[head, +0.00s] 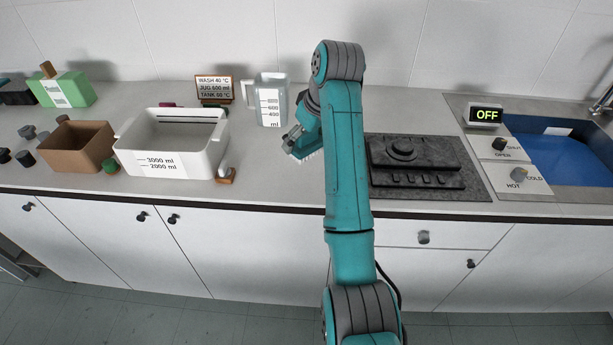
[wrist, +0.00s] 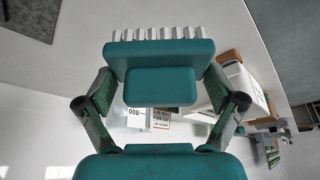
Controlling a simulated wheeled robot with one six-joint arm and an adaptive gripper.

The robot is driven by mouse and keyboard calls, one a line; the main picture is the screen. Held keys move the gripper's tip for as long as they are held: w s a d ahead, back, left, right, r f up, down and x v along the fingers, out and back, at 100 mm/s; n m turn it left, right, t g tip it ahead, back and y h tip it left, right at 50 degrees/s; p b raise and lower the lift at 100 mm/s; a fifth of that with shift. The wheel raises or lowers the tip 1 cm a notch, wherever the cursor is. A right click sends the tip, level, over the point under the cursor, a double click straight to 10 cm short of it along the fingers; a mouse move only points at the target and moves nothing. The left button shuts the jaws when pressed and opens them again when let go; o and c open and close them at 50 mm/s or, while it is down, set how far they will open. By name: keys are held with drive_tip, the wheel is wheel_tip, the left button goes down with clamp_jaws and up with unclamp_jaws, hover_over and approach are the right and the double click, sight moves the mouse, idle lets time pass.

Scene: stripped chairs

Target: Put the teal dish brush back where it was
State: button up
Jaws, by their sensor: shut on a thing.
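The teal dish brush (wrist: 160,60) has a flat teal block, a smaller teal grip and a row of pale bristles. My gripper (wrist: 159,88) is shut on it, with one finger on each side of the grip. In the head view my gripper (head: 297,137) is over the counter, right of the measuring jug, and part of the brush (head: 306,150) shows below it. My arm hides some of that area. I cannot tell whether the bristles touch the counter.
A clear measuring jug (head: 268,104) and a sign (head: 214,88) stand at the back. A white tub (head: 170,159) and brown bin (head: 75,147) are at left. A dark panel (head: 420,168) lies right of my arm, then a blue sink (head: 565,158). Counter before the jug is clear.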

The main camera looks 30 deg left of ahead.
sight(314, 150)
wheel_tip(314, 150, down, 10)
drive_tip(key=shift+r, duration=0.2)
drive_tip(key=shift+f, duration=0.1)
idle(0.3)
drive_tip(key=o, duration=0.8)
drive_tip(key=shift+c, duration=0.2)
drive_tip(key=shift+v, duration=3.8)
